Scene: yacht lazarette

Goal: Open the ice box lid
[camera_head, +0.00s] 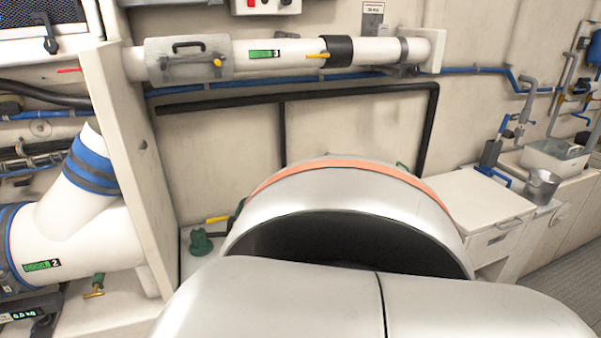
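A white box (478,205) with a flat top stands right of centre, against the back wall. It looks like the ice box. Its top lies flat and looks shut. A small handle (510,225) shows at the top's front edge, and a dark latch or label shows on the front face below it. The box's left and lower parts are hidden behind large silver rounded parts, which appear to be my own body. Neither of my grippers is in view, so where they are relative to the box cannot be seen.
A metal cup (542,186) stands right of the box, with a pale bin (554,160) behind it. A blue-handled valve (493,152) rises behind the box. White pipes (85,225) and a partition (128,170) fill the left. Grey floor (577,270) is clear at lower right.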

